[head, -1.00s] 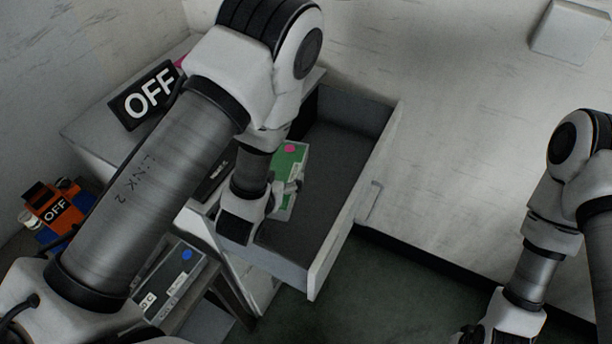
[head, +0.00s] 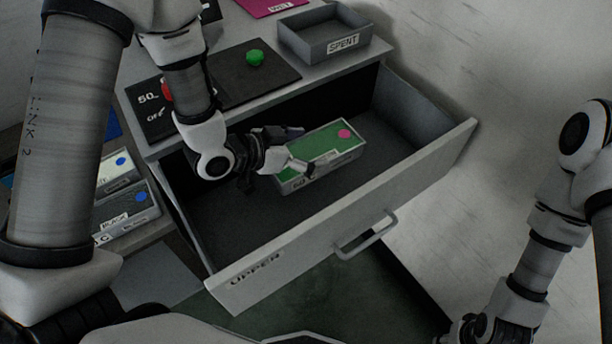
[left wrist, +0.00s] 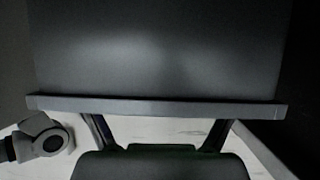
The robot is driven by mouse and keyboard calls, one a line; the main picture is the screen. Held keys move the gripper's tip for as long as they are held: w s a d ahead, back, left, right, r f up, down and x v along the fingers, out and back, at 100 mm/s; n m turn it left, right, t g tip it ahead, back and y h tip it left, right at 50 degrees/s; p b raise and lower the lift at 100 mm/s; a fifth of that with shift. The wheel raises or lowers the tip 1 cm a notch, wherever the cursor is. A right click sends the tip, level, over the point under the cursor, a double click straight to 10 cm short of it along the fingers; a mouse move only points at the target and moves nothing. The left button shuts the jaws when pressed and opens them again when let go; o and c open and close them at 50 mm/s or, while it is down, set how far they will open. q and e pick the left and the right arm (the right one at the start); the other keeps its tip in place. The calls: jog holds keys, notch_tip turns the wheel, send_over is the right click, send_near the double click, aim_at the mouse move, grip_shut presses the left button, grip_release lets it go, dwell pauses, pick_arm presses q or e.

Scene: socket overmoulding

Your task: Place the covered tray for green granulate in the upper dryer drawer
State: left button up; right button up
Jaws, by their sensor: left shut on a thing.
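The covered tray for green granulate (head: 326,147) has a green top with a pink dot and grey sides. It is within the outline of the open upper dryer drawer (head: 330,240), towards its back half. I cannot tell whether it rests on the drawer floor. My left gripper (head: 298,165) is shut on the tray's near left end. In the left wrist view a dark green strip of the tray (left wrist: 160,148) shows between the fingers. My right gripper (head: 478,330) is at the bottom right, partly cut off, away from the drawer.
The dryer top above the drawer holds a grey tray marked SPENT (head: 325,36), a dark plate (head: 245,85) with a green knob (head: 255,57), and a pink sheet (head: 275,5). Labelled boxes (head: 128,205) with blue dots stand at left. The drawer's front and right side look empty.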

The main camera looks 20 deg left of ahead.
pick_arm(q)
notch_tip(320, 180, down, 8)
jog(key=shift+w+f+p, duration=0.1)
jog(key=shift+w+p, duration=0.05)
jog(key=shift+p, duration=0.15)
jog(key=shift+w+d, duration=0.1)
jog(key=o, duration=1.4)
jog(key=shift+f, duration=0.1)
jog(key=shift+c, duration=0.2)
